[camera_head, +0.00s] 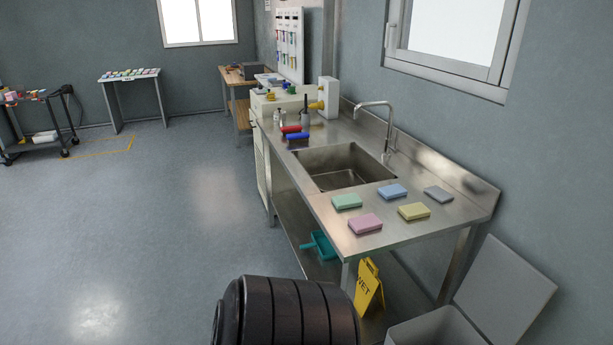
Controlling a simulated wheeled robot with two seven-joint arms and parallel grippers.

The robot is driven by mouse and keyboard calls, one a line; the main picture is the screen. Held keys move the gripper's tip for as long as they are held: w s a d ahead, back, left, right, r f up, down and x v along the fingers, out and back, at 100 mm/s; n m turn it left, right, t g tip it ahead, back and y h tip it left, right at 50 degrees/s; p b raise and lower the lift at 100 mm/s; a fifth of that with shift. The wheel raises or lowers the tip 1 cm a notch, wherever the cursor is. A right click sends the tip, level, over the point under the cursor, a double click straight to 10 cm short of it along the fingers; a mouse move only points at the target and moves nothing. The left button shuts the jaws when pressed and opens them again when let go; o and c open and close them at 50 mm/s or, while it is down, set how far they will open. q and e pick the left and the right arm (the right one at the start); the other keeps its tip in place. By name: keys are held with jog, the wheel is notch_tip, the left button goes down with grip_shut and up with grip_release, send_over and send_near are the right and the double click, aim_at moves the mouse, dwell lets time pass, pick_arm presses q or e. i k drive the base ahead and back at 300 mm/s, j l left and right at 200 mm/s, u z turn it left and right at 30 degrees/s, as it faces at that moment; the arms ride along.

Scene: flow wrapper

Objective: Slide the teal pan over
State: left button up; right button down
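The teal pan (322,246) is a dustpan with a short handle pointing left. It lies on the lower shelf (290,226) of the steel sink table, under the table's near left part. The table's top edge and front leg are close to it in the picture. Neither my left gripper nor my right gripper is in view.
The sink table (385,241) carries several sponges, a sink basin (345,170) and a tap (386,130). A yellow wet-floor sign (368,288) stands near the front leg. A grey bin with a raised lid (505,290) is at lower right. Open floor (170,220) lies left.

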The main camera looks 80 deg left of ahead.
aim_at(327, 252)
jog(key=u, duration=2.45)
jog(key=z, duration=0.35)
jog(key=i+j+z, duration=0.25)
jog(key=j+z, duration=0.2)
jog(key=j, duration=0.15)
jog(key=i+j+z, duration=0.25)
jog(key=j+z, duration=0.2)
jog(key=j, duration=0.25)
